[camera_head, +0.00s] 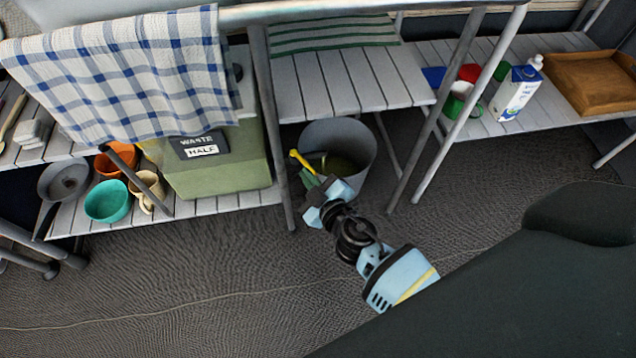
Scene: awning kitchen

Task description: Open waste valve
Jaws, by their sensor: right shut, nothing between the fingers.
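A green waste tank (220,170) with a dark label reading "WASTE HALF" stands on the low slatted shelf at the left. A yellow valve handle (301,161) shows just right of the tank, in front of a grey bucket (350,140) on the floor. My right gripper (312,186) is shut and empty, just below the yellow handle. I cannot tell whether its fingertips touch the handle. The gripper hides part of the bucket's front and whatever is below the handle. My left gripper is not in view.
A metal frame leg (272,130) stands between the tank and the bucket. A checked towel (120,75) hangs over the tank's top. Bowls (107,201) and a pan sit on the low shelf. A milk carton (517,92) and a wooden tray (590,80) are at upper right. The floor in front is clear.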

